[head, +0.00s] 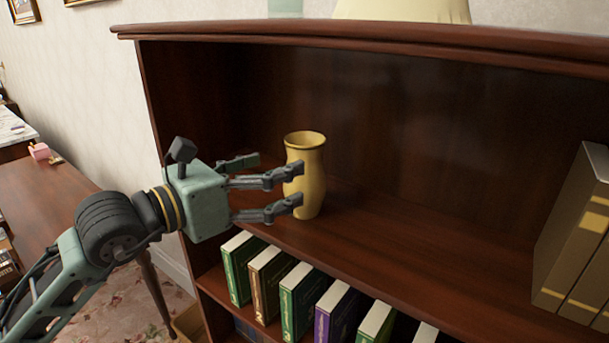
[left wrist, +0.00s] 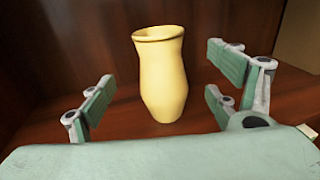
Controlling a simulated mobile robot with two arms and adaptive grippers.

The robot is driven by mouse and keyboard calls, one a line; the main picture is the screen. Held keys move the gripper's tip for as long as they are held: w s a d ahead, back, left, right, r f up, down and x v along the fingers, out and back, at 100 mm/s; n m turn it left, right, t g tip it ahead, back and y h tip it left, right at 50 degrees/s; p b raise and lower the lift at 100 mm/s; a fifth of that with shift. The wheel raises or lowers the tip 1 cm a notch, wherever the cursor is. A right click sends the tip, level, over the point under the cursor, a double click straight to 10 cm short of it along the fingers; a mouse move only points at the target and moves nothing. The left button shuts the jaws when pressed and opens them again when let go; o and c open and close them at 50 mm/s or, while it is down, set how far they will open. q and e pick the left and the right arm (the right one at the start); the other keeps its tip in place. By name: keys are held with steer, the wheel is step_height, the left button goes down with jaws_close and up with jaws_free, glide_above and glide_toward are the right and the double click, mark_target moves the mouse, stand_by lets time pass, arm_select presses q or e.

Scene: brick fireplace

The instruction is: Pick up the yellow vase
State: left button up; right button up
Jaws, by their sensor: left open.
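The yellow vase (head: 311,181) stands upright on the upper shelf (head: 400,245) of a dark wooden bookcase. My left gripper (head: 278,190) is at the vase, its fingers reaching toward it from the left and overlapping its left edge in the head view. In the left wrist view the vase (left wrist: 163,80) stands upright ahead, between the spread fingers of the left gripper (left wrist: 160,98), with visible room on both sides. The left gripper is open and empty. My right gripper is in neither view.
Several books (head: 335,312) stand on the shelf below. Large tan books (head: 575,235) stand at the right end of the upper shelf. The bookcase's left side wall (head: 180,115) rises behind my left gripper. The shelf between the vase and the tan books is clear.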

mark_target(288, 162)
arm_select(q)
steer(key=p+x, duration=0.1)
steer(key=x, duration=0.1)
steer(key=p+x, duration=0.1)
steer(key=x, duration=0.1)
steer(key=r+p+x, duration=0.1)
steer(key=x, duration=0.1)
steer(key=shift+w+d+f+p, duration=0.1)
steer(key=shift+w+d+p, duration=0.1)
steer(key=shift+d+p, duration=0.15)
steer(key=shift+w+d+f, duration=0.1)
steer(key=shift+w+d, duration=0.1)
steer(key=shift+w+d+f, duration=0.1)
steer(key=shift+w+d, duration=0.05)
steer(key=c, duration=1.4)
steer(key=shift+c, duration=0.8)
